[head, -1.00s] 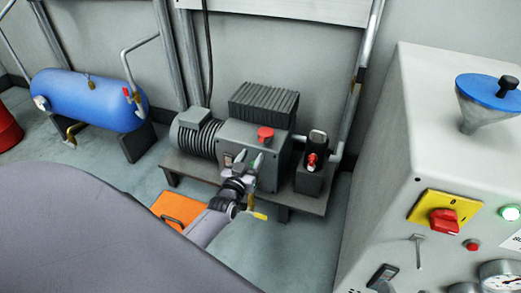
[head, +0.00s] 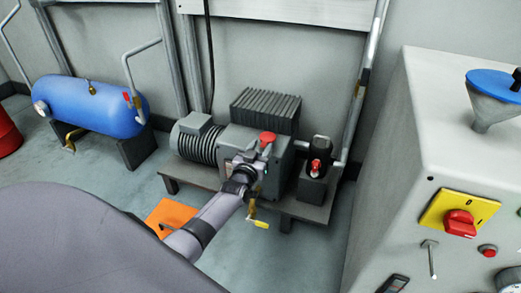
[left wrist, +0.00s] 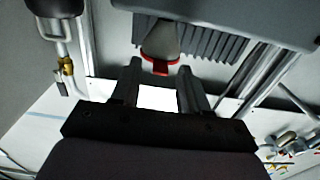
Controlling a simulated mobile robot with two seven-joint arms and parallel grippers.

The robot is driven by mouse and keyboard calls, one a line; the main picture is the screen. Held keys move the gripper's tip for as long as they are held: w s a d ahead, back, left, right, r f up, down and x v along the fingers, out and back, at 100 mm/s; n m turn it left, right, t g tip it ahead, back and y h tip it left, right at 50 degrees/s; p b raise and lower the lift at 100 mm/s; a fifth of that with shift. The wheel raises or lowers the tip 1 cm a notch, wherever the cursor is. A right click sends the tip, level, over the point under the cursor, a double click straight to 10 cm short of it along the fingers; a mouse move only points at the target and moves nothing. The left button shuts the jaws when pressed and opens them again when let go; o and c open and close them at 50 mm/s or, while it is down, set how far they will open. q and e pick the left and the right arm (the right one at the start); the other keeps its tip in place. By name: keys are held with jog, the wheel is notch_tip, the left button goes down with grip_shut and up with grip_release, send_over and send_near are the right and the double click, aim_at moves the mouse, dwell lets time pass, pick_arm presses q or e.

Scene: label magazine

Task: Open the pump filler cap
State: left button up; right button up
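The red pump filler cap (head: 267,138) sits on top of the grey vacuum pump (head: 284,160) on a low bench. My left gripper (head: 253,155) is right in front of the cap, at the pump's near side. In the left wrist view the red cap (left wrist: 157,68) shows between and just beyond the two fingertips. The left gripper (left wrist: 159,74) is open there, with a gap between its fingers. I cannot tell whether a finger touches the cap. My right gripper is not in view.
A finned motor (head: 200,140) and a black filter with a red valve (head: 316,165) flank the pump. A blue tank (head: 90,105) stands left. A grey control cabinet (head: 400,150) with a yellow-red switch (head: 459,216) stands right. An orange item (head: 170,215) lies on the floor.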

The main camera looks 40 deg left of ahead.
pick_arm(q)
grip_shut()
